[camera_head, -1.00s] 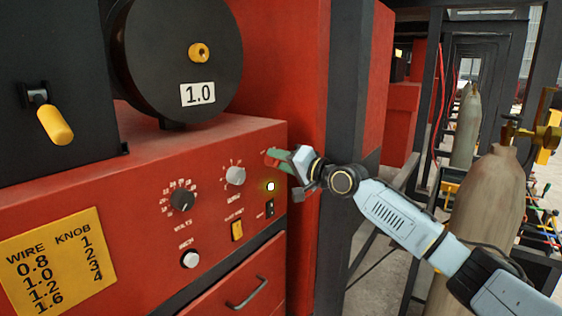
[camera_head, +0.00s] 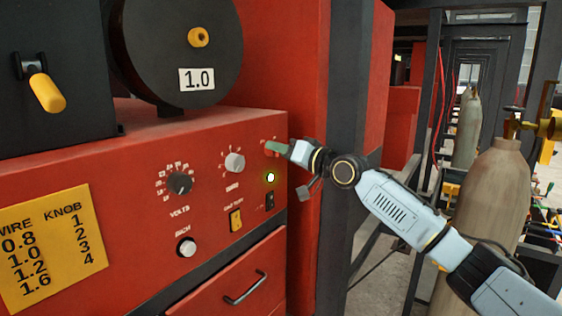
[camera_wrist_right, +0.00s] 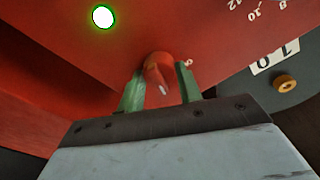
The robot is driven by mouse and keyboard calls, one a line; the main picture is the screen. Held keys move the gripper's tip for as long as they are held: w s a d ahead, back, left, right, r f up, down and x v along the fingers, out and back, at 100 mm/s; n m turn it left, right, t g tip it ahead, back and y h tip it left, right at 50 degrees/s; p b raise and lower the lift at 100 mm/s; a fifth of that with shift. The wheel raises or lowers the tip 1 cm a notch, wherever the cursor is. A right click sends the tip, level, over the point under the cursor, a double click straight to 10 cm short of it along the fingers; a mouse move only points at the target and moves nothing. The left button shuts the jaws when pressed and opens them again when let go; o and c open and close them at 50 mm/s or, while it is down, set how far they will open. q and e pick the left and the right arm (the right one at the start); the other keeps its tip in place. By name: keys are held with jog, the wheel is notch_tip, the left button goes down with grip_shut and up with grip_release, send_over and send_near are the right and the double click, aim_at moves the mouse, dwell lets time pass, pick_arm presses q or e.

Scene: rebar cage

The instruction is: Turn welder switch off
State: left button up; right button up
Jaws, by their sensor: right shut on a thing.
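The red welder (camera_head: 100,168) stands at the left with its control panel facing me. My right gripper (camera_head: 272,146) is at the panel's upper right corner, its green fingers shut on a red knob. In the wrist view the red knob (camera_wrist_right: 158,70), with a pale mark, sits between the green fingers of the right gripper (camera_wrist_right: 161,88). The fingers hide the knob in the head view. A round lamp (camera_head: 270,177) below the gripper is lit; it shows green-rimmed in the wrist view (camera_wrist_right: 103,16). A small black switch (camera_head: 269,201) is under the lamp. My left gripper is not in view.
A black dial (camera_head: 180,183), a grey dial (camera_head: 235,162), a yellow switch (camera_head: 236,220) and a white button (camera_head: 187,247) are on the panel. A wire spool (camera_head: 185,50) sits above. A dark post (camera_head: 340,230) and gas cylinder (camera_head: 490,190) stand to the right.

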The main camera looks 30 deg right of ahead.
jog(key=shift+f+n+y+b, duration=0.1)
jog(key=shift+n+y+b, duration=0.35)
jog(key=shift+n+b, duration=2.6)
jog(key=shift+n+y+b, duration=0.45)
jog(key=shift+n+b, duration=1.65)
jog(key=shift+n, duration=1.75)
jog(key=shift+n, duration=0.3)
jog(key=o, duration=1)
jog(key=b+v, duration=0.4)
jog(key=v, duration=0.9)
jog(key=shift+s+b, duration=0.2)
jog(key=shift+b, duration=0.2)
